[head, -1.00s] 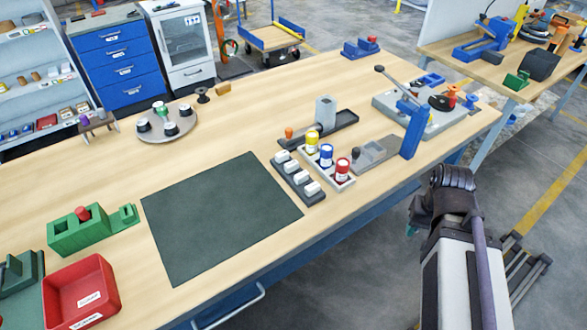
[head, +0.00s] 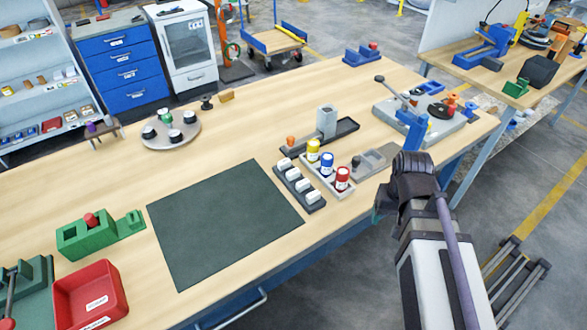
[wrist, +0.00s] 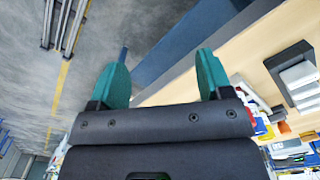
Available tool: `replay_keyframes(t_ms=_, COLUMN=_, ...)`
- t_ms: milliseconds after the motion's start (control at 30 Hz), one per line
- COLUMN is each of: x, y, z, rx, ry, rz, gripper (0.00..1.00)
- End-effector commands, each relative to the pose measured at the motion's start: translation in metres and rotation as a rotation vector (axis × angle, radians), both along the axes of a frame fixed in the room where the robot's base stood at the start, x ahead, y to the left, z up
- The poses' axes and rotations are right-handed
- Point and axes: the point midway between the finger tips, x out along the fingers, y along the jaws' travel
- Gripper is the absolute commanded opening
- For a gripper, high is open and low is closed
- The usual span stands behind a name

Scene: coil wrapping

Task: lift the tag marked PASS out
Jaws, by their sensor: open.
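No tag that I can read as PASS shows in either view. A dark rack (head: 313,208) on the bench holds a row of several white blocks (head: 304,185), and any marking on them is too small to read. My gripper (wrist: 163,75) shows two teal fingers spread apart with nothing between them in the wrist view. In the head view my arm's end is at the bench's front edge, right of the rack, and my fingers are mostly hidden there.
Beside the rack stands a light tray (head: 340,191) with yellow, blue and red bottles. A grey fixture (head: 370,163) is close to my arm. A dark green mat (head: 222,225) lies bare. A red bin (head: 91,288) with white labels sits front left.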

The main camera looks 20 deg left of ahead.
Motion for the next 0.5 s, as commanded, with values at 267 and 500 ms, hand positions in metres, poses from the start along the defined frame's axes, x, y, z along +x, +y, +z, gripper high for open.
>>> replay_keyframes(t_ms=267, x=0.087, y=0.27, z=0.082, rx=0.0, ry=-0.001, rz=0.576, gripper=0.72)
replay_keyframes(t_ms=500, x=0.1, y=0.281, z=0.07, rx=0.001, ry=-0.001, rz=0.698, gripper=0.72)
